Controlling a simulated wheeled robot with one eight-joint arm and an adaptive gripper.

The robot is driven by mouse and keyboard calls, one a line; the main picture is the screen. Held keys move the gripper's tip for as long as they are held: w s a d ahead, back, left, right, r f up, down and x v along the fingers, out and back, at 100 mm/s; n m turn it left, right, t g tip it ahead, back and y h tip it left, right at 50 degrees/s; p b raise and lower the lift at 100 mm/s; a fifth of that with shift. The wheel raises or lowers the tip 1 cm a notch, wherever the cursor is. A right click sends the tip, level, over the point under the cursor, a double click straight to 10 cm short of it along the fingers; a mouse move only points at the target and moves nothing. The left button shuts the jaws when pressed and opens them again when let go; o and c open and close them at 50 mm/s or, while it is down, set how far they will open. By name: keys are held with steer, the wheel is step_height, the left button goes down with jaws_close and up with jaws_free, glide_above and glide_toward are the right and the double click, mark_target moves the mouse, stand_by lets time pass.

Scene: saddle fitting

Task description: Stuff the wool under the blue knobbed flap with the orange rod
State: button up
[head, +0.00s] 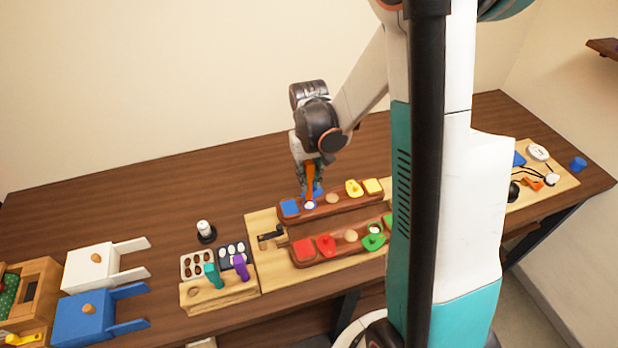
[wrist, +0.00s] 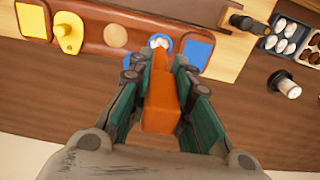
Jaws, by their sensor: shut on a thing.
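My gripper (head: 308,178) is shut on the orange rod (wrist: 161,105), which points down at the rear wooden bar. The rod also shows in the head view (head: 309,183). White wool (head: 309,205) lies at the rod's lower end; in the wrist view the wool (wrist: 159,40) shows just beyond the rod tip. The blue knobbed flap (head: 318,191) is beside the rod and partly hidden by it and my fingers. I cannot tell whether the rod touches the wool, or how much wool is under the flap.
A blue square (head: 290,208) and a yellow knobbed flap (head: 354,188) sit on the same bar. A front bar carries a red flap (head: 326,245) and a green flap (head: 374,241). A wooden stand with teal (head: 213,275) and purple handles is left. The table behind the bars is clear.

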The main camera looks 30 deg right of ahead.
mark_target(309, 163)
steer(key=shift+r+p, duration=0.95)
steer(key=shift+r, duration=0.7)
